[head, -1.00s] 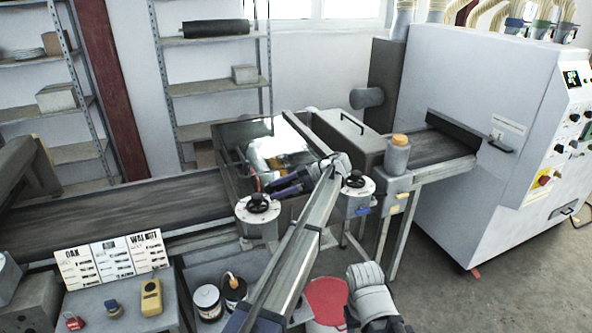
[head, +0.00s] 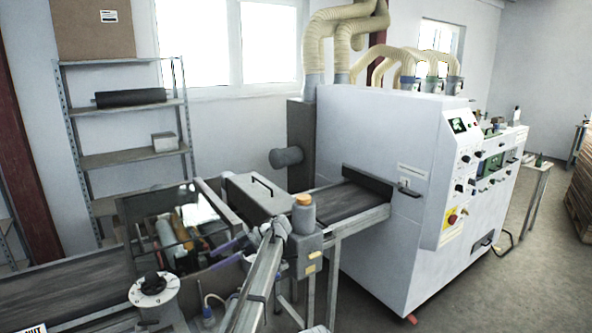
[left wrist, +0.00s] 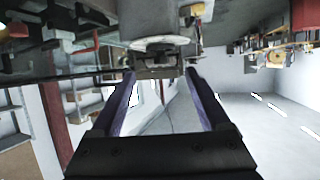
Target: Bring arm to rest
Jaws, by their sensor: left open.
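My left arm (head: 258,280) rises from the bottom of the head view to a bent wrist beside the roller coating unit. My left gripper (head: 212,258) has two purple fingers pointing left, close to the front of the unit's glass-covered opening. In the left wrist view the gripper (left wrist: 160,78) is open, its fingers spread apart with nothing held between them. Whether the fingers touch the unit cannot be told. My right gripper is out of view.
A round handwheel dial (head: 153,288) and a grey canister with an orange cap (head: 304,213) stand near the arm. The conveyor belt (head: 345,203) runs right into a big white cabinet (head: 380,180). Shelves (head: 130,157) stand at the back left; floor at right is open.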

